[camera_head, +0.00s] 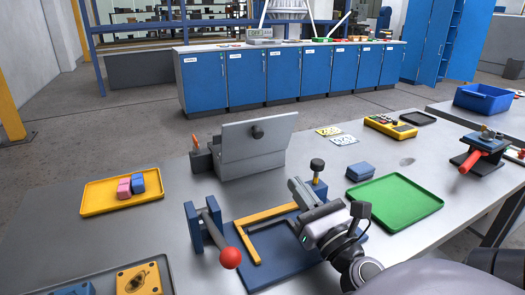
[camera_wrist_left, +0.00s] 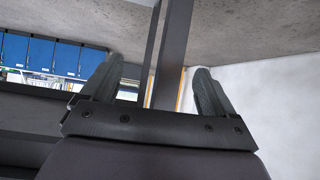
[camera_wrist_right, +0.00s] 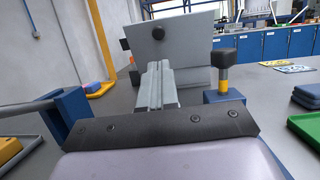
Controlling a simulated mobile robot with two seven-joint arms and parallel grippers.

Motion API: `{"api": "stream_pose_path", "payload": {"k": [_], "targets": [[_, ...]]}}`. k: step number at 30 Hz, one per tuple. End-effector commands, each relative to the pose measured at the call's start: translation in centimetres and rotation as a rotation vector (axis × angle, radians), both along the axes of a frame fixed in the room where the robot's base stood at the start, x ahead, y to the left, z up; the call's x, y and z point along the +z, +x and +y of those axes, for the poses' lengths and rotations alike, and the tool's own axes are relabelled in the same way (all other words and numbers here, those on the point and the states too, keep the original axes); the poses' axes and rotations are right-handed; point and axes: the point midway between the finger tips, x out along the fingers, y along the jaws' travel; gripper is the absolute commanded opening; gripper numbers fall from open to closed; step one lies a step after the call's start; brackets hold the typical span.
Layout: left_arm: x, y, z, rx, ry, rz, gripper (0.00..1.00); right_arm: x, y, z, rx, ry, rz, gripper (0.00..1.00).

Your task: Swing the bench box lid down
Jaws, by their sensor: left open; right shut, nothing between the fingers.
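The bench box (camera_head: 252,168) is grey and stands in the middle of the bench. Its lid (camera_head: 272,133) is raised, leaning back, with a dark round knob (camera_head: 257,131) on the face toward me. My right gripper (camera_head: 296,186) is shut and empty, in front of and right of the box, apart from the lid. Its fingers (camera_wrist_right: 156,72) point toward the box. My left gripper (camera_wrist_left: 155,90) is open and empty, away from the bench and outside the head view.
A blue fixture (camera_head: 262,262) with yellow and dark bars lies under my right gripper. A red-ball lever (camera_head: 230,257) stands left of it, and a black-knobbed post (camera_head: 317,167) stands close right. A green tray (camera_head: 394,203) lies right, a yellow tray (camera_head: 100,197) left.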

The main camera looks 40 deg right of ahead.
Motion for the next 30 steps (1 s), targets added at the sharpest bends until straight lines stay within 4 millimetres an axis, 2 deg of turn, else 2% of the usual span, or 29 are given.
{"api": "stream_pose_path", "payload": {"k": [7,21,30], "targets": [[1.9,-0.1,0.2,-0.001,0.006,-0.011,0.88,1.5,2.5,-0.7,0.0,-0.001,-0.003,0.0],[3.1,-0.5,1.3,0.009,0.034,-0.009,0.88,3.5,9.4,-2.6,-0.002,0.001,-0.003,0.0],[3.8,-0.5,1.1,0.009,0.028,-0.009,0.88,4.2,12.3,-3.3,0.0,0.002,-0.001,0.0]]}}
